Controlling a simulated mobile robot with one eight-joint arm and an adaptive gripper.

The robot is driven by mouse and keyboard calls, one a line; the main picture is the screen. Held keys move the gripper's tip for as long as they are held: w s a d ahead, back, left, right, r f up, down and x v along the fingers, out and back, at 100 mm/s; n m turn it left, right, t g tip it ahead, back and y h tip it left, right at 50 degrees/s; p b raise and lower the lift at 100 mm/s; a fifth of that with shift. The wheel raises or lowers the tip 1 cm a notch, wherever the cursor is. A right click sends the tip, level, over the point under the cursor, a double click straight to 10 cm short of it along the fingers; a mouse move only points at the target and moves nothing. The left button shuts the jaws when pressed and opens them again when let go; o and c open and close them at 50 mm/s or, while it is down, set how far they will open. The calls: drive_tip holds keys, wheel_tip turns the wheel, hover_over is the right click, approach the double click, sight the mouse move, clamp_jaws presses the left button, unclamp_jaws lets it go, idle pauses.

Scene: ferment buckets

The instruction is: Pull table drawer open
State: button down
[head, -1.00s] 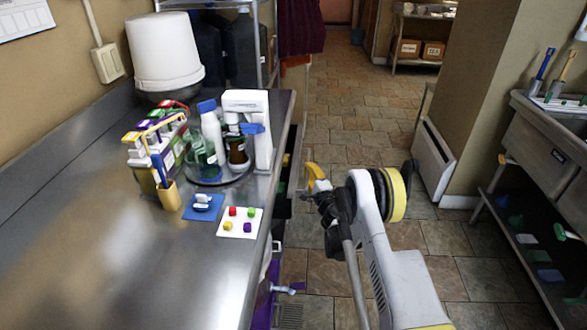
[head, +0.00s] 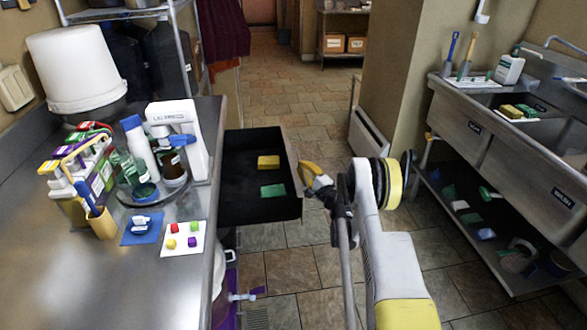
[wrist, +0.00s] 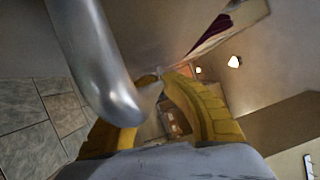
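The table drawer (head: 232,207) stands pulled out from the right side of the steel table (head: 120,285) in the head view. It is a black open box. A yellow block (head: 268,162) and a green flat piece (head: 273,191) lie inside. My gripper (head: 308,175), with yellow fingers, is at the drawer's outer front edge. In the wrist view, a shiny metal bar (wrist: 92,50), which looks like the drawer handle, crosses close over the left finger and reaches between my fingers (wrist: 162,75). The bar hides much of that finger, so the grip is unclear.
The tabletop holds a white bucket (head: 78,68), bottles on a round tray, a white device (head: 183,135) and a white card (head: 183,239) with coloured pieces. A steel sink (head: 480,130) stands at right. Tiled floor (head: 290,285) lies free between.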

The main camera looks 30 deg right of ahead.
drive_tip(key=shift+d, duration=0.25)
drive_tip(key=c, duration=1.5)
unclamp_jaws()
drive_tip(key=shift+s, duration=0.1)
drive_tip(key=s, duration=0.7)
drive_tip(key=shift+s+d+f, duration=0.15)
drive_tip(key=shift+d+f, duration=0.1)
drive_tip(key=shift+f, duration=0.1)
